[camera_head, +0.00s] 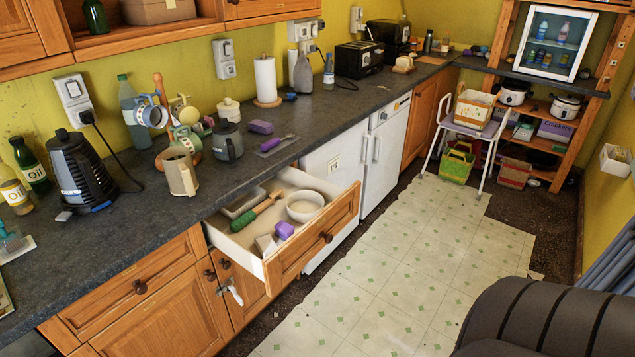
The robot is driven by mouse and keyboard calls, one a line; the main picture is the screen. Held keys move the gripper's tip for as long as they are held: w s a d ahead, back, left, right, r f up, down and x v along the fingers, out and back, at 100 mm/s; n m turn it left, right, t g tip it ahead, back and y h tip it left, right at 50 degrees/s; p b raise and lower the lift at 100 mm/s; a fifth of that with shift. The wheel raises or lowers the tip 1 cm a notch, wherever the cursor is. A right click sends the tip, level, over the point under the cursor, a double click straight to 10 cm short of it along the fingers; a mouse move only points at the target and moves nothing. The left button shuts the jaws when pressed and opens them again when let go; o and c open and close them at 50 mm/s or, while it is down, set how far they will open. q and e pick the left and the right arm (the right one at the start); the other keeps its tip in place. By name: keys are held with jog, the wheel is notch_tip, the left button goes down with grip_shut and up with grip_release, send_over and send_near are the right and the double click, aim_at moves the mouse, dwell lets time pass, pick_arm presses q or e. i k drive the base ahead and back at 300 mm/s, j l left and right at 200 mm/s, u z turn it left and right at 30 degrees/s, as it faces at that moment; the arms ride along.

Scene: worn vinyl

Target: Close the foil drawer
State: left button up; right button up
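The drawer (312,244) is a wooden-fronted one under the dark counter, and it is pulled well out. Its front has a round dark knob (326,237). Inside lie a white bowl (305,205), a wooden tool with a green handle (250,215), a purple block (284,229), a grey tray (243,203) and a small pale box (267,245). I cannot make out any foil. Neither of my grippers is in view.
The counter (330,112) above holds a kettle (80,170), mugs and bottles. White appliance doors (385,150) stand right of the drawer. The pale tiled floor (400,270) before it is largely clear. A chair with a box (474,108) stands farther back.

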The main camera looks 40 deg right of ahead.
aim_at(292, 255)
jog(key=z, duration=1.2)
jog(key=i+u, duration=0.1)
